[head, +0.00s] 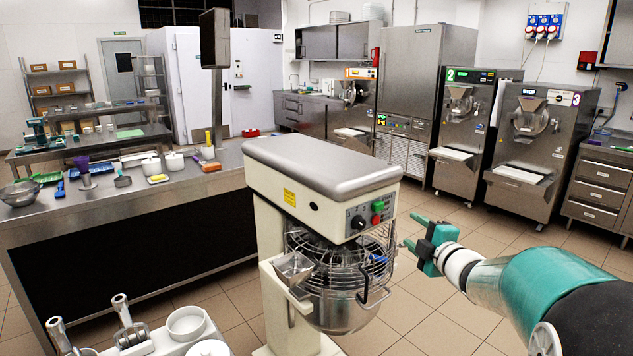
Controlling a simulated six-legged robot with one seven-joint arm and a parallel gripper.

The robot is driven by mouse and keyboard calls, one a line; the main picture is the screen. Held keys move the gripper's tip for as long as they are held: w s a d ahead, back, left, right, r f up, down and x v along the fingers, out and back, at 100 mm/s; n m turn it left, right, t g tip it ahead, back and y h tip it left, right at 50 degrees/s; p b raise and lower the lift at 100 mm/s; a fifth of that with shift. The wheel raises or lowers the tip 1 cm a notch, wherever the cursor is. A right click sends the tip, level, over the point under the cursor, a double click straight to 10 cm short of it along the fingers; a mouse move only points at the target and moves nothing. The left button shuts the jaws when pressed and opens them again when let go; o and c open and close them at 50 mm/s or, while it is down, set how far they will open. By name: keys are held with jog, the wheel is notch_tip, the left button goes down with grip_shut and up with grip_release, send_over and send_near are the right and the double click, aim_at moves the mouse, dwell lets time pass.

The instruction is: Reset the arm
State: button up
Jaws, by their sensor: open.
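My arm (535,290) reaches in from the lower right of the head view, teal, white and black. My gripper (409,231) is at its end, with teal fingers pointing left. The fingers are spread apart with nothing seen between them. In the picture the gripper is just right of the planetary mixer (325,185); I cannot tell exactly how far apart they are. The mixer has a cream body, a steel bowl (340,305) and a wire guard.
A steel counter (200,195) with bowls and utensils runs along the left. Batch freezers (463,135) and (537,145) stand at the back right beside a drawer cabinet (597,190). White containers (187,323) sit at the lower left. Tiled floor (440,335) is open around my arm.

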jog(key=s+r+m+g+h, duration=0.2)
jog(key=s+m+g+h, duration=0.35)
jog(key=s+m, duration=0.7)
jog(key=s+a+f+m+g, duration=0.1)
jog(key=s+a+f+m, duration=0.1)
jog(key=s, duration=0.5)
jog(key=s+a+f+m+g, duration=0.2)
jog(key=s+a+f, duration=0.1)
jog(key=s, duration=0.5)
jog(key=s+a+f+m+g, duration=0.2)
jog(key=s+a, duration=0.2)
jog(key=s, duration=0.4)
jog(key=shift+a+f+m, duration=0.25)
jog(key=shift+f+m, duration=0.1)
jog(key=shift+g+y, duration=0.25)
